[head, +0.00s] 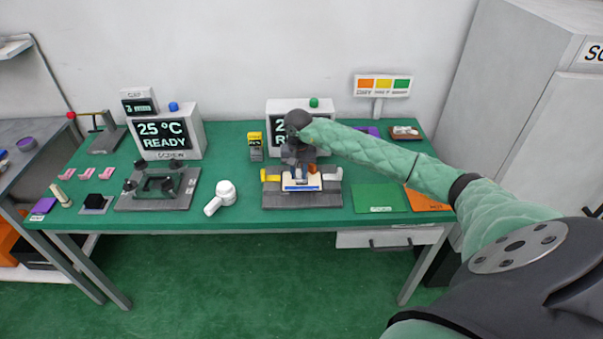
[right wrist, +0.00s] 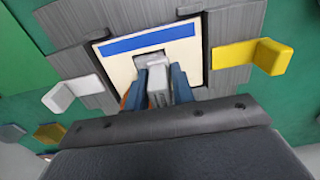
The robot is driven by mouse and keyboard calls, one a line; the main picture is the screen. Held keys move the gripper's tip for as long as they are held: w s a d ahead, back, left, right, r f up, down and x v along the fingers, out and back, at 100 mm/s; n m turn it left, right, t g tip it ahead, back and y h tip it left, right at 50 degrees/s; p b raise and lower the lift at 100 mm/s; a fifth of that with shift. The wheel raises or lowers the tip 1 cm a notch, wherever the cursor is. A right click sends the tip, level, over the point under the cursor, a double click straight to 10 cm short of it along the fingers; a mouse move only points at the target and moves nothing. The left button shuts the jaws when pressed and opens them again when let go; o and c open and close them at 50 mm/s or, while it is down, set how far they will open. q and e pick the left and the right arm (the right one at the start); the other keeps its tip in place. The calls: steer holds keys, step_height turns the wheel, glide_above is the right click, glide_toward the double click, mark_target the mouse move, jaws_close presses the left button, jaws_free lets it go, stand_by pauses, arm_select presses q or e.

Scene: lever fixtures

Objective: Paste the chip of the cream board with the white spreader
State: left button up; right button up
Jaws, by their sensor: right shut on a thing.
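The cream board (head: 288,184) with a blue strip sits in a grey fixture (head: 330,198) at the table's middle; it fills the upper middle of the right wrist view (right wrist: 122,72). My right gripper (head: 299,174) is above the board, pointing down. In the right wrist view its blue fingers (right wrist: 162,88) are shut on a pale grey-white piece, the white spreader (right wrist: 157,88). The spreader's end is over the middle of the board, at a small grey patch that looks like the chip (right wrist: 150,58). Whether it touches is unclear. My left gripper is out of view.
A yellow lever (right wrist: 262,58) and a white lever (right wrist: 65,95) flank the board. A white rounded tool (head: 222,195) lies left of the fixture. Another fixture (head: 155,200) stands further left. Display boxes (head: 185,125) stand behind. A green mat (head: 378,198) lies to the right.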

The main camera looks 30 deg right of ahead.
steer(key=shift+s+d+b, duration=0.4)
steer(key=shift+s+d, duration=0.25)
steer(key=shift+s, duration=0.2)
steer(key=shift+w+a, duration=0.1)
steer(key=shift+a, duration=0.05)
steer(key=shift+w+a+b, duration=0.4)
steer(key=shift+a+b, duration=0.1)
steer(key=shift+a, duration=0.2)
steer(key=shift+d, duration=0.15)
steer(key=shift+s+d+b, duration=0.15)
steer(key=shift+d+b, duration=0.5)
steer(key=shift+d, duration=0.25)
steer(key=shift+a, duration=0.15)
steer(key=shift+w+a+b, duration=0.45)
steer(key=shift+w+a, duration=0.1)
steer(key=shift+a, duration=0.15)
steer(key=shift+s+d, duration=0.1)
steer(key=shift+s, duration=0.05)
